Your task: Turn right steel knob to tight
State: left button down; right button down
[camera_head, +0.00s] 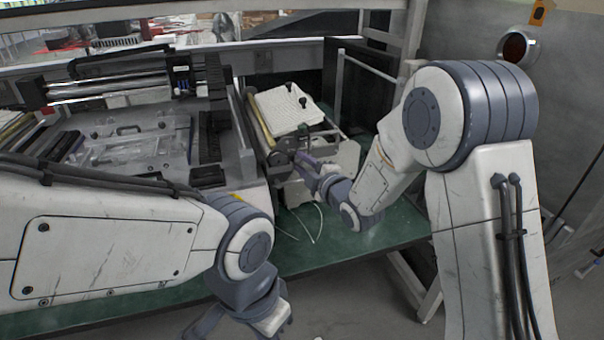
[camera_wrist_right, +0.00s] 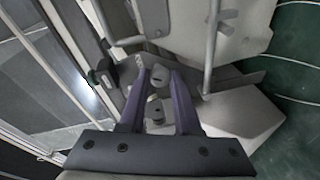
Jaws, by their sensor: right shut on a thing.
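The steel knob (camera_wrist_right: 159,78) is a small grey metal piece on the machine's side, between the two purple-grey fingers of my right gripper (camera_wrist_right: 159,74) in the right wrist view. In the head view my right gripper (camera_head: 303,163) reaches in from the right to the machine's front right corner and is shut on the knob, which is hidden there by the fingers. A second small grey cylinder sits lower between the fingers in the wrist view. My left gripper (camera_head: 240,318) hangs low at the bottom of the head view, partly cut off, away from the machine; its opening is unclear.
The machine (camera_head: 130,140), with rails and black parts, stands on a green table (camera_head: 320,250). A white padded part (camera_head: 287,110) lies on its right side. A thin white cable curves on the table below my right gripper. A metal frame stands behind my right arm.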

jog(key=shift+d+f+m+b, duration=0.1)
jog(key=shift+f+m+b, duration=0.2)
jog(key=shift+m+b, duration=0.7)
jog(key=c, duration=0.6)
grip_release()
jog(key=shift+c, duration=0.2)
jog(key=shift+r, duration=0.15)
jog(key=shift+s, duration=0.1)
jog(key=f+b+v, duration=0.1)
jog(key=v, duration=0.9)
jog(key=shift+d+r, duration=0.2)
jog(key=shift+r, duration=0.1)
